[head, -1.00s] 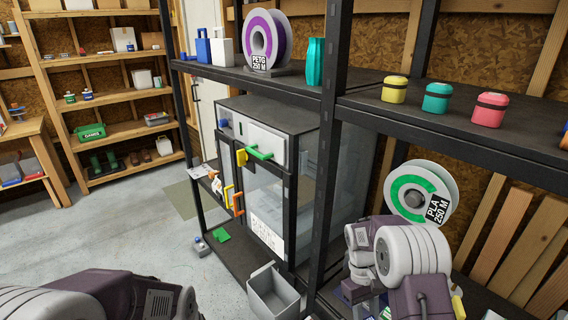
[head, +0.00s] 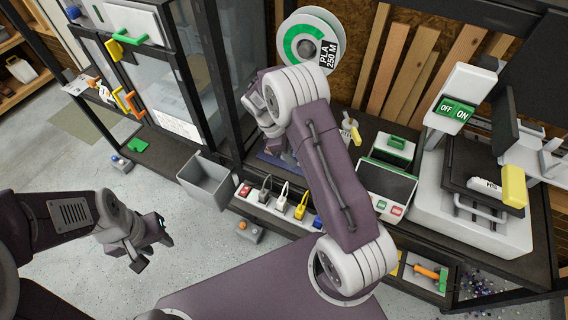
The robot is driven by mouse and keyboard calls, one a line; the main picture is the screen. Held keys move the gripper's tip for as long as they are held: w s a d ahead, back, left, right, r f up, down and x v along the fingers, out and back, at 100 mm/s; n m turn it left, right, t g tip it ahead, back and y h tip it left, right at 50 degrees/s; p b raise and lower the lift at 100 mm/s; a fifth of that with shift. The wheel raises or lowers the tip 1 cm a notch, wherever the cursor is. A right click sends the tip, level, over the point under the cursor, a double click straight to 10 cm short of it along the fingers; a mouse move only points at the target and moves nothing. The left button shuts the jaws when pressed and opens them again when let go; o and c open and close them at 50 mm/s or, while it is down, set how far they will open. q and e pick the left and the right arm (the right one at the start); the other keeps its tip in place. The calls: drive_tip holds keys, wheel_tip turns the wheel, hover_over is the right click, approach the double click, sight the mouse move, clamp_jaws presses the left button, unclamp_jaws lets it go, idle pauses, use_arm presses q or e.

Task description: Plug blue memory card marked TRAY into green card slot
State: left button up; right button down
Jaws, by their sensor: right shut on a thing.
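My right gripper (head: 280,146) is low over the bench behind the power strip, mostly hidden by its own arm. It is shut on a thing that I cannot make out. I cannot pick out the blue card marked TRAY; a flat blue piece (head: 270,162) shows beside the gripper. I cannot tell which green part is the card slot. A small box with a green top (head: 396,143) and a grey device with a green edge (head: 386,186) stand right of the arm. My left gripper (head: 153,252) is open and empty above the floor at the left.
A power strip (head: 262,205) with several plugs runs along the bench front. A grey bin (head: 206,181) stands left of it. A PLA spool (head: 308,46) stands behind. A printer (head: 470,210) with an OFF/ON sign fills the right.

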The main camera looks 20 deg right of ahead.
use_arm(q)
drive_tip(key=shift+w+d+r+p, duration=0.1)
drive_tip(key=shift+d+r+p, duration=0.35)
drive_tip(key=shift+r, duration=0.15)
use_arm(e)
drive_tip(key=w+d+n+t, duration=0.2)
drive_tip(key=w+n+t, duration=0.3)
drive_tip(key=n, duration=0.9)
drive_tip(key=w, duration=0.3)
drive_tip(key=shift+w+d+f+y, duration=0.15)
drive_tip(key=shift+f+y, duration=0.15)
use_arm(q)
drive_tip(key=shift+r, duration=0.1)
